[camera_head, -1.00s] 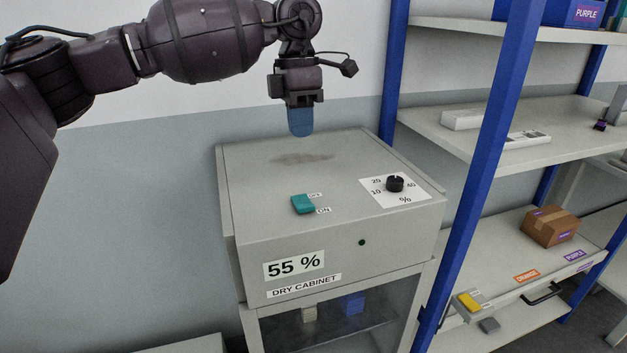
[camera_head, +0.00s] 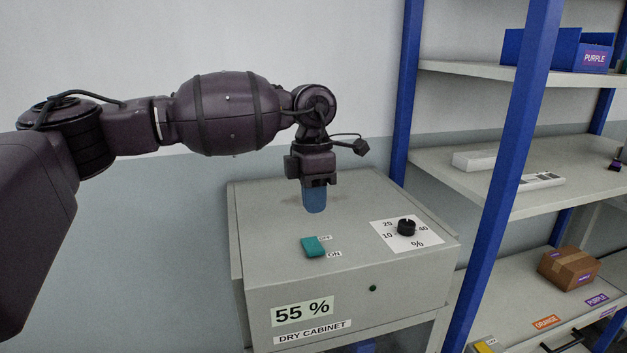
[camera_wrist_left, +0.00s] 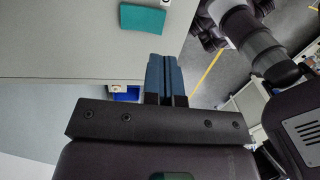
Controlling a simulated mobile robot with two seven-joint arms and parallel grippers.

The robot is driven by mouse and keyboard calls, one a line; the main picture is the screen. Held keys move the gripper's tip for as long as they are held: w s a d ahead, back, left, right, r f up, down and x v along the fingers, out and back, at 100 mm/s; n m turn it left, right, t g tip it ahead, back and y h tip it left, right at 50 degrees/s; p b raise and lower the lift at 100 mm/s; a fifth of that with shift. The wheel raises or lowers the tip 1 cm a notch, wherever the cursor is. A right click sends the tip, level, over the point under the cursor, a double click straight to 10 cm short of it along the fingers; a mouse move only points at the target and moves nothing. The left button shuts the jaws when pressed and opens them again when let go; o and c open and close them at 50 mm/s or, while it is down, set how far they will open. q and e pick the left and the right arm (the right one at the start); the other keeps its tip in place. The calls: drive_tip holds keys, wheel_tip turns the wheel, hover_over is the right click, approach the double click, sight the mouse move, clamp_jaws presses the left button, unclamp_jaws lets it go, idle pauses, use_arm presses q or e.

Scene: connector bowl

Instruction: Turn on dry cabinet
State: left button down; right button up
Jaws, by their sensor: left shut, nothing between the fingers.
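The dry cabinet (camera_head: 350,288) is a grey box with a "55 %" display and a "DRY CABINET" label on its front. A teal rocker switch (camera_head: 313,247) sits on its top, between an upper label and an "ON" label. The switch also shows in the left wrist view (camera_wrist_left: 142,18), at the top. My left gripper (camera_head: 315,208) points down above the cabinet top, behind the switch and apart from it. Its blue fingers are shut with nothing between them; they also show in the left wrist view (camera_wrist_left: 165,72). My right gripper is not in view.
A black dial (camera_head: 406,227) on a white scale plate is right of the switch. A shelf rack with blue posts (camera_head: 497,190) stands close on the cabinet's right, holding a cardboard box (camera_head: 569,266) and a blue bin (camera_head: 560,48). A wall is behind.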

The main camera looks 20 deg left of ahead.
sight(316, 250)
use_arm(q)
drive_tip(key=f, duration=0.6)
drive_tip(key=shift+s+d+f, duration=0.25)
drive_tip(key=shift+s, duration=0.1)
drive_tip(key=shift+f+p, duration=0.3)
drive_tip(key=shift+f, duration=0.35)
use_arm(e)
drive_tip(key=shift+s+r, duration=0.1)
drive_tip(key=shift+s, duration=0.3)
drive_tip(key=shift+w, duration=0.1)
use_arm(q)
drive_tip(key=shift+s+d+f, duration=0.1)
drive_tip(key=shift+s+f, duration=0.05)
drive_tip(key=shift+f, duration=0.2)
drive_tip(key=shift+r, duration=0.1)
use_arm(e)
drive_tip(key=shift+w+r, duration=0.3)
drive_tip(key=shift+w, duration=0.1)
